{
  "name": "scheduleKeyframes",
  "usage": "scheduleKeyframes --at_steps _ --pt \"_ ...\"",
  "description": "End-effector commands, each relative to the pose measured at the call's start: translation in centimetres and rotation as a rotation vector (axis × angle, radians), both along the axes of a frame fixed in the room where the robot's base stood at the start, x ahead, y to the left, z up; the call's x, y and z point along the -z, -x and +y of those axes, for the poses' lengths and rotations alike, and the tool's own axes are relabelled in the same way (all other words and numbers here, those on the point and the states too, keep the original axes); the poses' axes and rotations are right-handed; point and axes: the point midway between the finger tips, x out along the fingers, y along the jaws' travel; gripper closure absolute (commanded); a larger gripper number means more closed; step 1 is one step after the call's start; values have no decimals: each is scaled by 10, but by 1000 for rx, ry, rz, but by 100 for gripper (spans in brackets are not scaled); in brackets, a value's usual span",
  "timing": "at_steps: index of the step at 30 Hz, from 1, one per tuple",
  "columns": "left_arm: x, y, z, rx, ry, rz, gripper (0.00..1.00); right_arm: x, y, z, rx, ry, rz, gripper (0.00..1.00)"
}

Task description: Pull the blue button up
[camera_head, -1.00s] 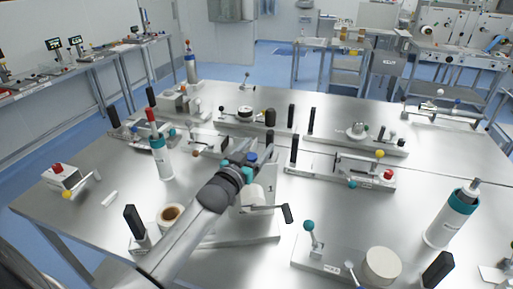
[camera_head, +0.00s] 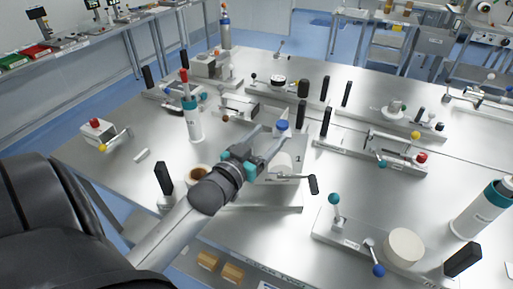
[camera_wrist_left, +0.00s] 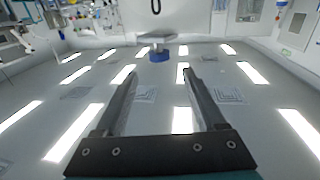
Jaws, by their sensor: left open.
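The blue button (camera_head: 282,125) is a round knob on top of a pale upright unit (camera_head: 288,158) in the middle of the steel table. My left gripper (camera_head: 270,140) is open and reaches in from the lower left, with its fingers pointing toward the button. In the left wrist view, the blue button (camera_wrist_left: 158,56) shows beyond the two parted fingertips (camera_wrist_left: 160,76), roughly centred between them, with nothing held. I cannot tell exactly how far the fingertips are from it. My right gripper is not in view.
The unit has a crank with a black handle (camera_head: 313,184) on its right. A black post (camera_head: 302,115) stands close behind it. A lever with a teal knob (camera_head: 334,199) is at the front right.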

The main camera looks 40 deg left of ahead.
Motion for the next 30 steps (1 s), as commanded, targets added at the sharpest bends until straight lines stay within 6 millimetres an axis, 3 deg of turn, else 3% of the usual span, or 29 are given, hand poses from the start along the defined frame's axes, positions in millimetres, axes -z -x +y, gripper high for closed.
scheduleKeyframes --at_steps 3,10,30 --pt "1 18 -2 0 1 3 28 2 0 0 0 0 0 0" --pt "1 38 -3 0 0 1 28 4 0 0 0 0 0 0" --pt "0 42 -3 0 0 0 28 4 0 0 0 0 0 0"
